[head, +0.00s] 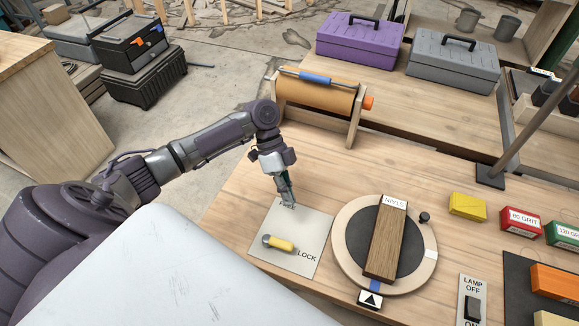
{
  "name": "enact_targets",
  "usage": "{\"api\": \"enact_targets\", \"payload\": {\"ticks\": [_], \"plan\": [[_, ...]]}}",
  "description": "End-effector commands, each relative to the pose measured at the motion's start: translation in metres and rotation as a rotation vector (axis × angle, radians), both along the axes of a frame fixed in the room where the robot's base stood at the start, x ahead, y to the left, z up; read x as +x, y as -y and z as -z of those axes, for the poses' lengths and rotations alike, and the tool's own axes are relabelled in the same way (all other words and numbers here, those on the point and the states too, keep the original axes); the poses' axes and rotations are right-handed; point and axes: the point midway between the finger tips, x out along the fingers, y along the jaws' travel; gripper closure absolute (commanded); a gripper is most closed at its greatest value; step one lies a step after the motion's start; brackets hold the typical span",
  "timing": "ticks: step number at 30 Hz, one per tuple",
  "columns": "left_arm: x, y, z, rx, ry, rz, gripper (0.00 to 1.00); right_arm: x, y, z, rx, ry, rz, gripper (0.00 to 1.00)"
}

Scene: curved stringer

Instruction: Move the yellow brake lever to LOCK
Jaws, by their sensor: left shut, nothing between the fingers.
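The yellow brake lever (279,244) lies on a pale grey plate (299,264) on the workbench. Its dark pivot end is at the left and its yellow grip points right, toward the word LOCK printed near the plate's right edge. My left gripper (288,203) is shut and empty, above the plate's upper edge, on the far side of the lever and apart from it. My right gripper is not in view.
A round turntable (341,262) with a dark wood block (385,238) stands right of the plate. A paper roll stand (320,95) is behind my gripper. A lamp switch (472,308) and sanding blocks lie at the right. A slanted post (530,110) rises at the right.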

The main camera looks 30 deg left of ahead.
Motion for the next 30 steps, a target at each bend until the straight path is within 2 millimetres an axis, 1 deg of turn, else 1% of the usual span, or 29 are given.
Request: {"api": "enact_targets", "payload": {"ticks": [1, 3, 6, 10, 15, 18, 30], "plan": [[0.005, -0.005, -0.006, 0.001, 0.006, -0.002, 1.0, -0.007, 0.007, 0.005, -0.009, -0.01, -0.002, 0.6], [0.008, -0.01, -0.014, 0.003, 0.003, -0.002, 1.0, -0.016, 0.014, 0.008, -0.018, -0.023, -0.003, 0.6], [0.012, -0.015, -0.024, 0.001, 0.001, -0.002, 1.0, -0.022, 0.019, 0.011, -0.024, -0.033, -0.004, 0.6], [0.014, -0.018, -0.03, 0.001, 0.001, -0.002, 1.0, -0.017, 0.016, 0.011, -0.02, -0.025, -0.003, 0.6], [0.014, -0.019, -0.032, 0.001, 0.0, -0.001, 1.0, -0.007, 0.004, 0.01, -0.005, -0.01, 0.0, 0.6], [0.014, -0.019, -0.032, 0.001, 0.0, -0.001, 1.0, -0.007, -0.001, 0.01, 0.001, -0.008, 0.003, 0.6], [0.014, -0.019, -0.031, 0.0, -0.001, -0.001, 1.0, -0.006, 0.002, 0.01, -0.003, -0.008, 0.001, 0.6]]}}
